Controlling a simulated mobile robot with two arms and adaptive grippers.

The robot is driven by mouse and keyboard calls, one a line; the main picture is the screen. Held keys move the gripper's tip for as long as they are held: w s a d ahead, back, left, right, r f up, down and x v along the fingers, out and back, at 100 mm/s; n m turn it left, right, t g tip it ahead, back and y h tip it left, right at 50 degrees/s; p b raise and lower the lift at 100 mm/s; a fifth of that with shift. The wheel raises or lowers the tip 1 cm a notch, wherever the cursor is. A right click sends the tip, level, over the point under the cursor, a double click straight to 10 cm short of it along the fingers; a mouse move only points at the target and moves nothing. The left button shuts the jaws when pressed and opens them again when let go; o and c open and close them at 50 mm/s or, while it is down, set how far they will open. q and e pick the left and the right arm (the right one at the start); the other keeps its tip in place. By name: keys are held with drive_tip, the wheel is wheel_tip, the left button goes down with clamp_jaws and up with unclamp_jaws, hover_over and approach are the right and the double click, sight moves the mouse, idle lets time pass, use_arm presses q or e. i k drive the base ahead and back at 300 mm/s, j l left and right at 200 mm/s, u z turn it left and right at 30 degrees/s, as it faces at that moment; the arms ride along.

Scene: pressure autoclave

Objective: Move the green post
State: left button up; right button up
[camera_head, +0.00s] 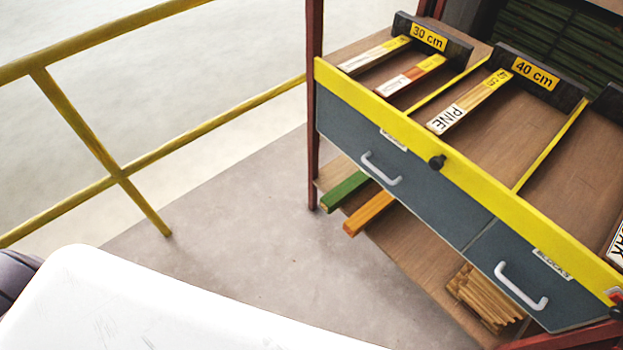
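A green post (343,191) lies on the low wooden shelf under the grey drawers. Its near end sticks out past the shelf's left front edge, close to the dark red upright; its far part is hidden under the drawer. An orange post (369,213) lies beside it on the right, roughly parallel and a small gap apart. Neither of my grippers shows in the head view.
A dark red upright (314,120) stands just left of the green post. Grey drawers with handles (381,169) hang above it. A bundle of wooden sticks (485,297) lies further right. A yellow railing (120,176) is at left; the floor (250,235) between is clear.

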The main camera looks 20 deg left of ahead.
sight(334, 200)
drive_tip(key=u, duration=0.15)
drive_tip(key=i+j+z, duration=0.15)
drive_tip(key=z, duration=0.2)
drive_tip(key=i+j+z, duration=0.1)
drive_tip(key=j+z, duration=0.45)
drive_tip(key=z, duration=0.15)
drive_tip(key=i+j, duration=0.05)
